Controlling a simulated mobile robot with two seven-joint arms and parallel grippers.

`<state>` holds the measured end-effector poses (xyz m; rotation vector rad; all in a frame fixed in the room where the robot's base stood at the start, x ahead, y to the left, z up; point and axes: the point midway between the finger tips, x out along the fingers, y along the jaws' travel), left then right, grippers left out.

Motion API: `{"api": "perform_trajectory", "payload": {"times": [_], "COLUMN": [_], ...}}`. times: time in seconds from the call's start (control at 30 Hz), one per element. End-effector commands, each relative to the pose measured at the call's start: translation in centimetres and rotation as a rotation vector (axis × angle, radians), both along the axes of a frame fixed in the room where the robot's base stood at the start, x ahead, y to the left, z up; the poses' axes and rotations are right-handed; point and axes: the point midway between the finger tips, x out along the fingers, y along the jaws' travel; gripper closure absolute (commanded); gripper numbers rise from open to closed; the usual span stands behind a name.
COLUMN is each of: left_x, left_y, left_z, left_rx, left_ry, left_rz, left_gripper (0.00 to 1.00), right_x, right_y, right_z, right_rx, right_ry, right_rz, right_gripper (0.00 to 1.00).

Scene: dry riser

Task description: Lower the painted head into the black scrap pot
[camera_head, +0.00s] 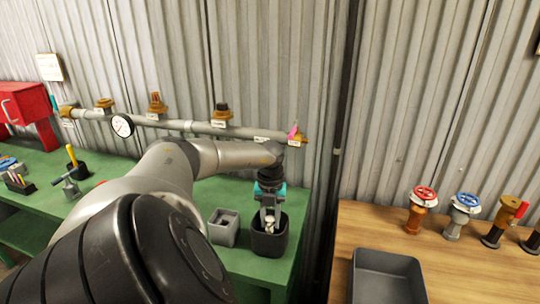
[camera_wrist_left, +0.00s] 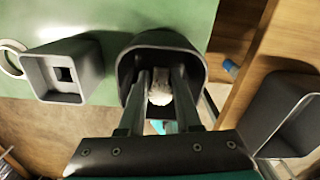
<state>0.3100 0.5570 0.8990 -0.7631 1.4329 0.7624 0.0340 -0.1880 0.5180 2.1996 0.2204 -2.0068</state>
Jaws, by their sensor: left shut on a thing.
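The black scrap pot (camera_head: 270,246) stands at the front right corner of the green bench. It also shows in the left wrist view (camera_wrist_left: 192,48), open towards the camera. My left gripper (camera_head: 268,222) points down at the pot's mouth, its fingers shut on the pale painted head (camera_wrist_left: 160,92). In the left wrist view the head sits between the fingertips, within the outline of the pot's opening. How deep it is cannot be told. The fingers hide part of the head. My right gripper is not in view.
A grey square holder (camera_head: 223,230) stands just left of the pot. A pipe (camera_head: 190,126) with valves and a gauge (camera_head: 122,126) runs behind. The wooden table (camera_head: 370,222) at the right holds a grey tray (camera_head: 388,278) and several valves, including a red-wheeled one (camera_head: 421,210).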

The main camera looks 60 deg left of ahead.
Motion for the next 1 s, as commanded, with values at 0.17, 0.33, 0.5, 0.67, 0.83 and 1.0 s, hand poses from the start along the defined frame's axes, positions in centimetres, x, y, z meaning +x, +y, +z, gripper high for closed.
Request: {"api": "perform_trajectory", "payload": {"times": [0.17, 0.33, 0.5, 0.67, 0.83, 1.0], "left_x": [0.0, 0.0, 0.0, 0.0, 0.0, 0.01], "left_y": [0.01, 0.02, 0.02, 0.02, 0.02, 0.02], "left_z": [-0.29, -0.25, -0.24, -0.35, -0.62, -0.88], "left_rx": [0.0, 0.0, 0.0, 0.0, 0.0, 0.0], "left_ry": [0.0, 0.0, 0.0, 0.0, 0.0, 0.0], "left_rz": [0.0, 0.0, 0.0, 0.0, 0.0, 0.0], "left_gripper": [1.0, 1.0, 1.0, 1.0, 1.0, 1.0], "right_x": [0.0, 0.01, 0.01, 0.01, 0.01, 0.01], "right_y": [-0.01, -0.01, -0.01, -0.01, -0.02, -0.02], "right_z": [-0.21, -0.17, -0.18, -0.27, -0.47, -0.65], "right_rx": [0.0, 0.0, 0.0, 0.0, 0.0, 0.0], "right_ry": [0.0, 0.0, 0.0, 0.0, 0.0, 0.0], "right_rz": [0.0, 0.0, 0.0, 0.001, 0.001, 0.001], "right_gripper": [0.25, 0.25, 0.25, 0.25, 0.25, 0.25]}}
